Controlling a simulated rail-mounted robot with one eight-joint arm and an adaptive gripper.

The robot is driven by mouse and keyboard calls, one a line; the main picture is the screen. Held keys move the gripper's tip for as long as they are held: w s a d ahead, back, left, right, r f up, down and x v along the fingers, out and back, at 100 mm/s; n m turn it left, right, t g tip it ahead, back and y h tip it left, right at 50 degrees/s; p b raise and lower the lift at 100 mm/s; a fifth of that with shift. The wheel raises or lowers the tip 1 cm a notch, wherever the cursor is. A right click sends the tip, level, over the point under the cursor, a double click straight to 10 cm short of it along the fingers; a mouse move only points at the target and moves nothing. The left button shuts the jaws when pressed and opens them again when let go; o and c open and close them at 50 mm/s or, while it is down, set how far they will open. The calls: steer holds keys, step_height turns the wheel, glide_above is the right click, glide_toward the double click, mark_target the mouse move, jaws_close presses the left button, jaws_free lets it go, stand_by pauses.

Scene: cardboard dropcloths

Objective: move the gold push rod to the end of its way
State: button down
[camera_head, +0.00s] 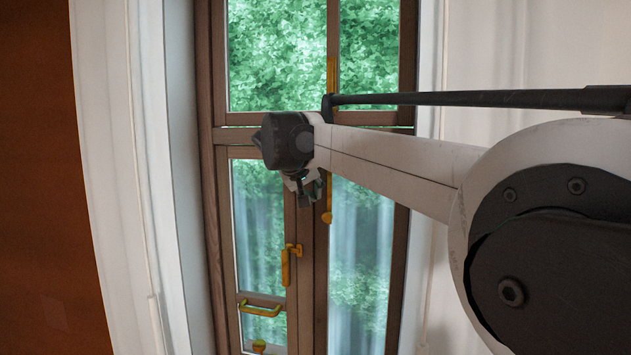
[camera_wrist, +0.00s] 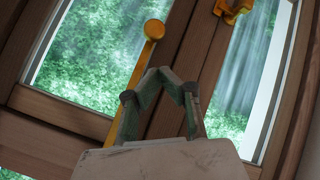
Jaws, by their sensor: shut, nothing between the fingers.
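The gold push rod (camera_head: 329,195) runs upright along the brown window frame and ends in a round knob at its lower end. The arm hides its middle, and its upper part shows above the arm. In the wrist view the rod (camera_wrist: 137,80) runs slantwise along the frame, with its knob near the top. My gripper (camera_head: 310,190) is in front of the window, just left of the rod's lower part. In the wrist view my gripper (camera_wrist: 168,74) is shut and empty, with its tips to the right of the rod. I cannot tell whether it touches the rod.
A gold window handle (camera_head: 286,266) sits lower left of the rod, above a gold pull bar (camera_head: 262,309) and a small gold knob (camera_head: 259,345). The brown window frame (camera_head: 306,270) surrounds glass panes. White walls flank the window.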

steer(key=f, duration=0.1)
steer(key=d+f, duration=0.2)
steer(key=shift+f+p, duration=0.25)
steer(key=shift+p, duration=0.15)
steer(key=shift+w+a, duration=0.1)
step_height(320, 180, down, 11)
steer(key=b, duration=0.6)
steer(key=shift+r, duration=0.2)
